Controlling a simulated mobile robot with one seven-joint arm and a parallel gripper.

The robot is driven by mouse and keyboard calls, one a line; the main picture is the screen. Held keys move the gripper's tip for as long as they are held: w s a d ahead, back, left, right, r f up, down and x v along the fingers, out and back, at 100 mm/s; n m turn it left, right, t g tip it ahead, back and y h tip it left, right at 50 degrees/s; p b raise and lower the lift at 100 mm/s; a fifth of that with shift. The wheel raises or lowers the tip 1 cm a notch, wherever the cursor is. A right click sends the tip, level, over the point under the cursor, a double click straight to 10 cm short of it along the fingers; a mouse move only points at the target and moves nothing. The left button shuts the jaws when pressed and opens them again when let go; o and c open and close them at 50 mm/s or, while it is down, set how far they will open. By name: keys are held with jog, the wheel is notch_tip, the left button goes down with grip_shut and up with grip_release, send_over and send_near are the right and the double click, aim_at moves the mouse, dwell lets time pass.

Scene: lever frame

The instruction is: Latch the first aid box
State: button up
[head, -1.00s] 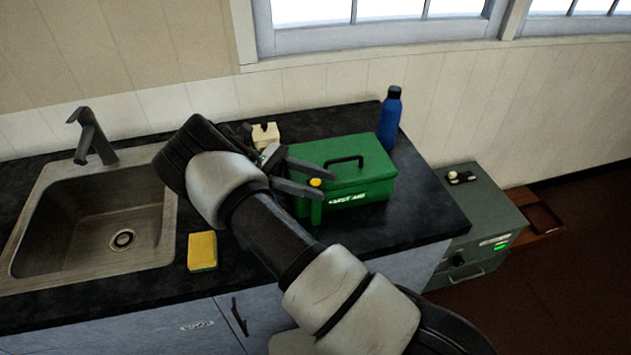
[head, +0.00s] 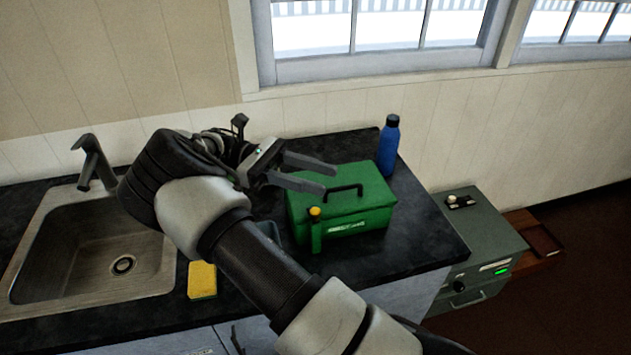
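The green first aid box (head: 365,205) stands on the dark counter with its lid down and a black handle on top. White lettering shows on its front. A green upright piece with a yellow-orange tip (head: 315,212) stands at its front left corner; I cannot tell whether it is the latch or how it engages the box. My gripper (head: 328,178) is open and empty. Its fingers point right, over the left part of the box lid in the picture, above the yellow tip. I cannot tell the height gap. My arm hides the counter to the left of the box.
A blue bottle (head: 388,150) stands behind the box at the right. A sink (head: 95,250) with a tap (head: 95,165) lies at the left. A yellow sponge (head: 202,280) lies near the front edge. A grey-green cabinet (head: 480,235) stands right of the counter.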

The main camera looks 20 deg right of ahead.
jog(key=shift+c, duration=0.2)
jog(key=s+d+f+m+g+y+b, duration=0.1)
jog(key=s+d+f+m+y, duration=0.4)
jog(key=y, duration=0.3)
jog(key=s+d+f+m+g+y+b, duration=0.1)
jog(key=s+d+f+m+y, duration=0.1)
jog(key=s+f+m+y, duration=0.5)
jog(key=m+t+y+b, duration=0.3)
jog(key=m+t+y, duration=1.45)
jog(key=m, duration=0.25)
send_near(313, 212)
jog(key=shift+t+h, duration=0.25)
jog(key=shift+h, duration=0.2)
jog(key=p+x, duration=0.1)
jog(key=x, duration=1.2)
jog(key=shift+a+r, duration=0.1)
jog(key=shift+a, duration=0.05)
jog(key=shift+c, duration=0.2)
